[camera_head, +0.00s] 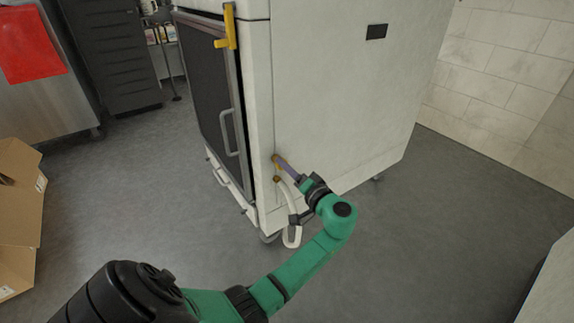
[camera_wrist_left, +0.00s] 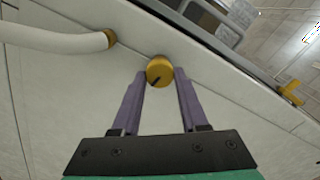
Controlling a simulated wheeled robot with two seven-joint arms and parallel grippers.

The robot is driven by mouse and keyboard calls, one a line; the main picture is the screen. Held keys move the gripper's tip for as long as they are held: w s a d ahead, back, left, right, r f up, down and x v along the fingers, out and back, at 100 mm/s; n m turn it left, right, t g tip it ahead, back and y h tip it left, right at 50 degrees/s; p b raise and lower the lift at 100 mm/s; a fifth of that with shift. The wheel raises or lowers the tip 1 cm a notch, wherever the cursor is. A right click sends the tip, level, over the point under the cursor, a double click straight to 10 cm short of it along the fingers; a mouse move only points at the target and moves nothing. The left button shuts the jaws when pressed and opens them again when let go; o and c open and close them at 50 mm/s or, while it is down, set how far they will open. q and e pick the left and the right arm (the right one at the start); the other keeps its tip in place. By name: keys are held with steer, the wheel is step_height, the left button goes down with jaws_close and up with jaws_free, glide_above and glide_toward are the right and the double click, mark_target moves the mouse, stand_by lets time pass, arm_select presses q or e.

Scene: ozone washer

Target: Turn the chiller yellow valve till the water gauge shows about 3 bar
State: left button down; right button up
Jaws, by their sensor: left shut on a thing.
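The chiller (camera_head: 340,90) is a large white cabinet with a dark front door. The yellow valve (camera_wrist_left: 160,71) is a round knob with a dark pointer mark, low on its side panel near the front edge. My left gripper (camera_wrist_left: 160,78) has its two purple fingers shut on the valve, one on each side. In the head view the left gripper (camera_head: 282,164) reaches the valve, and the fingers partly hide it. I cannot make out a water gauge in either view. My right gripper is not in view.
A white hose (camera_head: 291,236) hangs from a brass fitting below the valve; it also shows in the left wrist view (camera_wrist_left: 60,39). A yellow latch (camera_head: 228,28) is on the door edge. Cardboard boxes (camera_head: 20,205) stand at left. The grey floor at right is mostly clear.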

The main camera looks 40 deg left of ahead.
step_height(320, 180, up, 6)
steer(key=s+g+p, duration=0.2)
steer(key=p, duration=0.6)
arm_select(q)
steer(key=shift+f+m+p, duration=0.15)
steer(key=shift+m+p, duration=3.6)
steer(key=shift+m, duration=8.85)
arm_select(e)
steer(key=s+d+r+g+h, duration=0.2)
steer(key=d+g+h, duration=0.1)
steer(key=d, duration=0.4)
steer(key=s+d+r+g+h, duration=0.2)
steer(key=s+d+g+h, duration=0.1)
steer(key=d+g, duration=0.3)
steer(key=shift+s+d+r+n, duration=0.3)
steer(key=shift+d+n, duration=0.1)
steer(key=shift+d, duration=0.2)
arm_select(q)
steer(key=shift+c, duration=2.1)
jaws_free()
